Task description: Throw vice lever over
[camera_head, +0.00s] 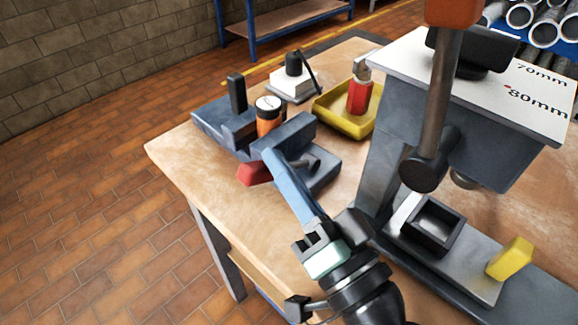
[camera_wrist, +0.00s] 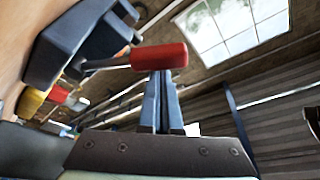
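The blue-grey vice (camera_head: 293,131) stands at the bench's near left corner, with an orange cylinder (camera_head: 266,122) upright between its jaws. Its lever has a red grip (camera_head: 254,173) low at the vice's front; the red grip (camera_wrist: 160,56) also shows in the wrist view, on a grey rod running left to the vice body (camera_wrist: 70,42). My gripper (camera_head: 268,155) reaches up to the vice with long blue fingers. In the wrist view, the fingers (camera_wrist: 160,80) lie side by side, closed together, and the red grip crosses in front of their tips. Whether they touch it is unclear.
A yellow tray (camera_head: 345,120) with a red bottle (camera_head: 359,95) and a white block (camera_head: 293,86) with a black knob stand behind the vice. A grey press machine (camera_head: 412,130) rises close on the right. A yellow block (camera_head: 510,258) lies on its base. Open floor lies left.

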